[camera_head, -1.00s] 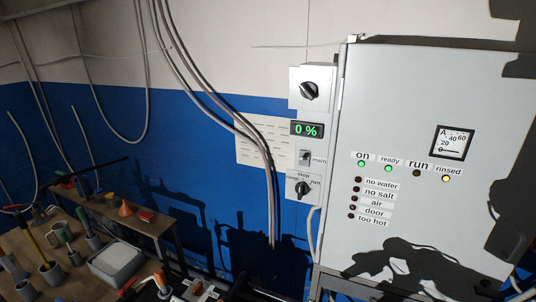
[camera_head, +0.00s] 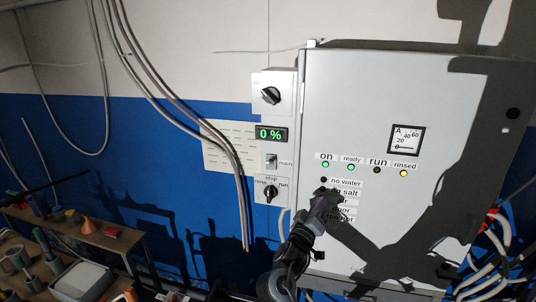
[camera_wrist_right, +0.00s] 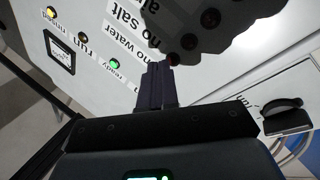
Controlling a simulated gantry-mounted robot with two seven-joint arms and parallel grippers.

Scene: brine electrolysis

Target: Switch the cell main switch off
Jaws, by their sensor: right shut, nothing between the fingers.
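The main switch (camera_head: 271,161) is a small light toggle on a white plate with the label "main" at its right. It sits below the green "0 %" display (camera_head: 271,134) and above the stop/run knob (camera_head: 270,192). I cannot tell which way its lever points. My right gripper (camera_head: 328,193) is shut and empty in front of the cabinet's lower left, right of and below the switch. It covers part of the fault labels. Its closed fingers (camera_wrist_right: 158,68) show in the right wrist view, where I cannot make out the main switch. My left gripper is out of view.
The grey cabinet (camera_head: 450,120) has an ammeter (camera_head: 406,139) and lamps; on, ready and rinsed are lit. Another black knob (camera_head: 271,96) sits above the display. Hanging cables (camera_head: 190,110) run left of the panels. A bench (camera_head: 105,240) with tools stands lower left.

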